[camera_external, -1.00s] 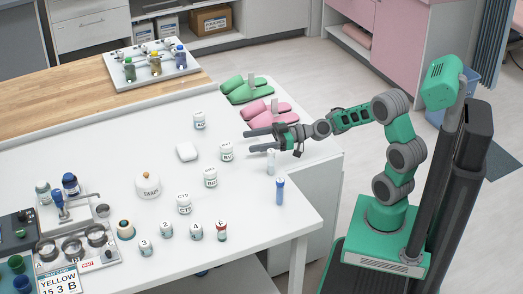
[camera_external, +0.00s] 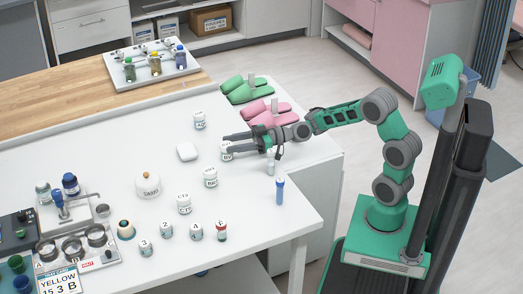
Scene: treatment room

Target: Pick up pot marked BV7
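Several white pots with white lids and dark lettering stand upright on the white table. One pot (camera_external: 225,154) is at my gripper (camera_external: 229,143), partly hidden by the fingers. Its label starts with what looks like BV; the last character is too small to be sure of. Another pot (camera_external: 210,177) with a similar label stands just in front of it. My gripper is open, its two fingers pointing left. The fingertips are over or beside the first pot; I cannot tell whether they touch it.
A pot (camera_external: 199,120) stands farther back, and a pot marked CT9 or similar (camera_external: 184,205) stands nearer. A blue-capped tube (camera_external: 280,191) and a pale tube (camera_external: 270,166) stand to the right.

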